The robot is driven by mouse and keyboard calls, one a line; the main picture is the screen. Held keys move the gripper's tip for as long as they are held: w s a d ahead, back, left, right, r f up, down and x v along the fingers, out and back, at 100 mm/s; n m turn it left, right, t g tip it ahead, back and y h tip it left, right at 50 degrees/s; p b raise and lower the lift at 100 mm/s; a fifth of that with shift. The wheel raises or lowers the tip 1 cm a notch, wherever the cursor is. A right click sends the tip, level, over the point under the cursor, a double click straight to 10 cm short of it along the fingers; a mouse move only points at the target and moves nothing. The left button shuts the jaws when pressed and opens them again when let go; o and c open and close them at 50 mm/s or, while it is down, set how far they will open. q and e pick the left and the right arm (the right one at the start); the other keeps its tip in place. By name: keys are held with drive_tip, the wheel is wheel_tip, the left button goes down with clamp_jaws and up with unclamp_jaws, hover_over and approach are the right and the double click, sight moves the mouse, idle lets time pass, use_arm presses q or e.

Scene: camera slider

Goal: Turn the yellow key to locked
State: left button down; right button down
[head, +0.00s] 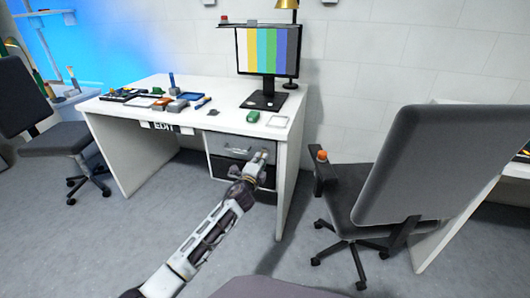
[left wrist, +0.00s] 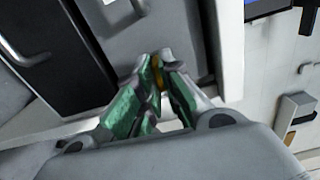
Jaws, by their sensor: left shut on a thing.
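My left gripper (head: 260,160) reaches the drawer front under the right side of the white desk. In the left wrist view its green-padded fingertips (left wrist: 157,78) are closed together around a small yellow piece, the yellow key (left wrist: 156,66), against the grey drawer front. Only a sliver of the key shows, so I cannot tell its angle. In the head view the key is hidden behind the gripper. The grey upper drawer (head: 228,146) has a bar handle, and it looks shut. My right gripper is not in view.
A monitor (head: 268,52) with colour bars stands on the desk (head: 150,87) among several small items. An office chair (head: 430,150) with an orange object (head: 322,156) on its armrest is right of the desk. Another chair (head: 60,139) is at left. Floor in front is clear.

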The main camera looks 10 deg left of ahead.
use_arm(q)
drive_tip(key=m+p, duration=0.2)
drive_tip(key=m, duration=0.2)
drive_tip(key=shift+m, duration=0.4)
drive_tip(key=m+p, duration=0.2)
drive_tip(key=m, duration=0.3)
drive_tip(key=shift+p, duration=0.3)
